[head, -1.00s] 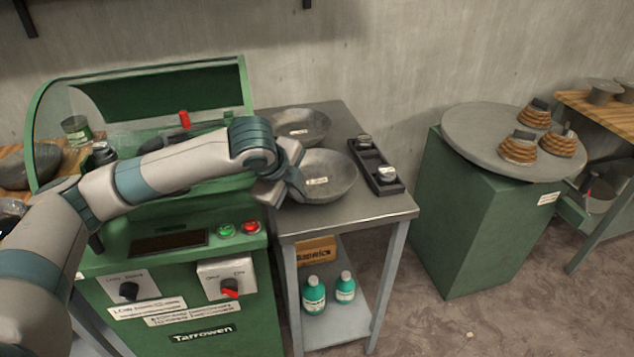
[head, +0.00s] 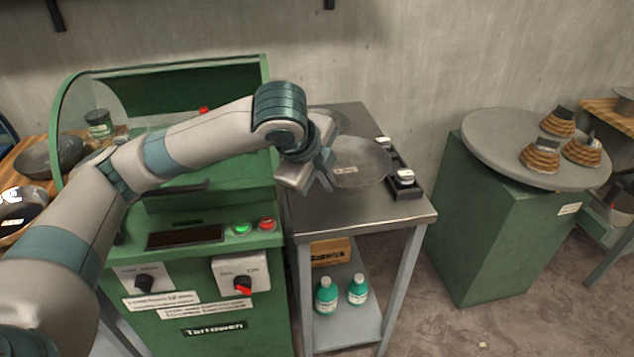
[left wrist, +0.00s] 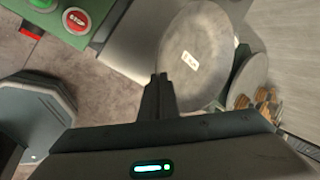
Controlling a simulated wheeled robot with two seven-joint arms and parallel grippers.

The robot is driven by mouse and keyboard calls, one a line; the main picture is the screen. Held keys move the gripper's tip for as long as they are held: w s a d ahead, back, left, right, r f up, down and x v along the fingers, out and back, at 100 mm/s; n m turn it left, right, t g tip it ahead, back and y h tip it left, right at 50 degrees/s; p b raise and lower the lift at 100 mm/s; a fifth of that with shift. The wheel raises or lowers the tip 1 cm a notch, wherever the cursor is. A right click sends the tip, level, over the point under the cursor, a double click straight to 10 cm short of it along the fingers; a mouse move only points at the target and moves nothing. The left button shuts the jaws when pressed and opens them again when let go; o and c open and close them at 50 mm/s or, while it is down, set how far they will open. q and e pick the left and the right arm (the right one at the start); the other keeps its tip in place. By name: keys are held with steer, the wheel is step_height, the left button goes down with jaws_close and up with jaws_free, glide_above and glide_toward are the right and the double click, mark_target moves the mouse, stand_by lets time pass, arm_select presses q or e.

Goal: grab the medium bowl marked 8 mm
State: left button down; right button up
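A grey bowl (head: 362,168) with a small white label is off the steel side table, raised and a little tilted. The label's print is too small to read for sure. My left gripper (head: 325,172) is at the bowl's left rim. In the left wrist view the bowl (left wrist: 205,60) shows its inside and label, and my left gripper's fingers (left wrist: 160,90) are together on its near rim. A second grey bowl (head: 328,118) stands behind on the table, mostly hidden by my arm and the raised bowl. My right gripper is not in view.
The steel side table (head: 400,208) has a clear front. A black tray with scale-like pieces (head: 405,180) is at its right. A green pedestal with a round grey top (head: 490,140) stands further right. The green machine (head: 200,285) is at left.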

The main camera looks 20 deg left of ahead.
arm_select(q)
steer(key=s+d+r, duration=0.4)
steer(key=d, duration=0.1)
steer(key=shift+s, duration=0.2)
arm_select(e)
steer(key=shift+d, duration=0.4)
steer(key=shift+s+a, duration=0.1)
